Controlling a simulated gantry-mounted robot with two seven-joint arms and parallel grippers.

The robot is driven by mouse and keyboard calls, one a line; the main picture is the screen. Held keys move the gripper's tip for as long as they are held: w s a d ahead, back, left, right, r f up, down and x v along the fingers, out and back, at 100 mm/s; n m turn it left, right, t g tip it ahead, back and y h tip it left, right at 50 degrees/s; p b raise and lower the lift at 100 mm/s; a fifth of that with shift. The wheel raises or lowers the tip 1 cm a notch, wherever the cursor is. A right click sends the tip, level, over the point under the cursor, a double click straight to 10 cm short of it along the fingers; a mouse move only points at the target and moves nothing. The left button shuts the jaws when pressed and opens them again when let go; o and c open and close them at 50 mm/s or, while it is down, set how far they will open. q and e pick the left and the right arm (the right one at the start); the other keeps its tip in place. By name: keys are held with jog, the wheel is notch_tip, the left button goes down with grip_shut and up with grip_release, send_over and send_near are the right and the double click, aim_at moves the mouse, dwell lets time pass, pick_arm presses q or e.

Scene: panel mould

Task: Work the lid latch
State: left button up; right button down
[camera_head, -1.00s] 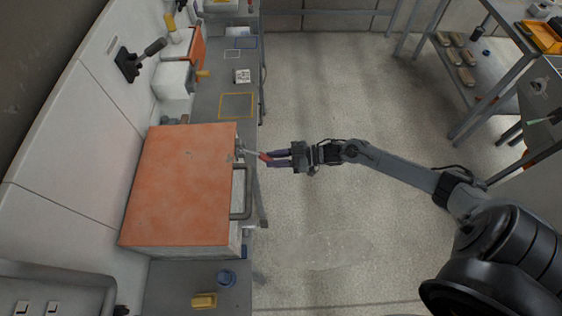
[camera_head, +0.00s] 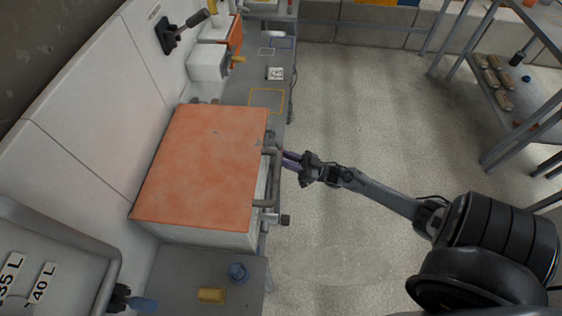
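An orange lid (camera_head: 205,165) lies flat and closed on a pale box at the left. A grey bar handle (camera_head: 272,180) runs along its right edge. The latch at the far end of this edge is mostly hidden by the handle and my fingers; only a trace of red shows at the fingertips. A grey fitting with a dark knob (camera_head: 285,220) sits at the near end. My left gripper is not in view.
A blue round item (camera_head: 238,272) and a yellow block (camera_head: 211,295) lie on the near bench. A wall lever (camera_head: 180,34) is at the upper left. A rack with brown items (camera_head: 497,83) stands at the right. The floor between is clear.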

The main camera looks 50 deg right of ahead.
dwell(0.4)
jog(key=c, duration=0.9)
grip_release()
jog(key=shift+w+a, duration=0.1)
jog(key=shift+w, duration=0.05)
jog(key=b+v, duration=0.1)
jog(key=v, duration=0.6)
jog(key=shift+s+d+f, duration=0.1)
jog(key=shift+s+d, duration=0.1)
